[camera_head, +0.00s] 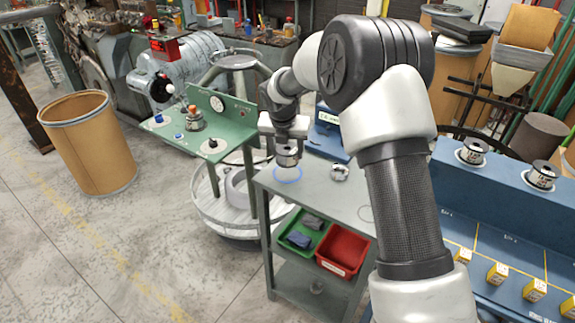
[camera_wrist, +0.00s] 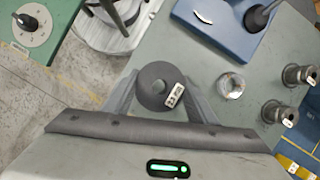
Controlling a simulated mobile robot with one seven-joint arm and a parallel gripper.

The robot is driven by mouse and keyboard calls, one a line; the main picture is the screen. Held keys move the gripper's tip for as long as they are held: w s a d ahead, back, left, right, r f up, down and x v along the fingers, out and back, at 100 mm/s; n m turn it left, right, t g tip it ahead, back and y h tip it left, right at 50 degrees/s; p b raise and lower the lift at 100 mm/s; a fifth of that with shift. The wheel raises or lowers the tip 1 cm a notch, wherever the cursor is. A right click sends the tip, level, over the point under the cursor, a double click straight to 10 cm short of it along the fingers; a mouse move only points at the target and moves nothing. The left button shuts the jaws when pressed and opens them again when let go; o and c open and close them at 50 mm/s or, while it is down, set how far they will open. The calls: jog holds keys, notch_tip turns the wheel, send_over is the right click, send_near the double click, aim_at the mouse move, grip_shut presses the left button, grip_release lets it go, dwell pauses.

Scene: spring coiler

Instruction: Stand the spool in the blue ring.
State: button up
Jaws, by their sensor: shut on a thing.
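The spool (camera_head: 287,157) is dark with a pale metallic middle and looks upright. My gripper (camera_head: 287,146) is shut on it and holds it over the front left part of the grey-green table. The blue ring (camera_head: 288,180) is a thin circle on the tabletop, just below the spool. A small gap seems to show between them, but contact is hard to judge. In the wrist view the spool (camera_wrist: 152,99) shows from above as a dark disc with a centre hole and white label, between the fingers of my gripper (camera_wrist: 160,100). The blue ring is hidden there.
A small metallic round piece (camera_head: 339,173) stands right of the ring on the table (camera_head: 318,190). Other spools (camera_head: 472,152) stand on the blue bench at right. A green panel stand (camera_head: 205,125) is at left. Green (camera_head: 298,240) and red bins (camera_head: 343,250) sit below the tabletop.

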jog(key=shift+f+b, duration=0.3)
jog(key=shift+f, duration=2.05)
jog(key=shift+f, duration=0.1)
jog(key=o, duration=1.4)
jog(key=shift+c, duration=0.2)
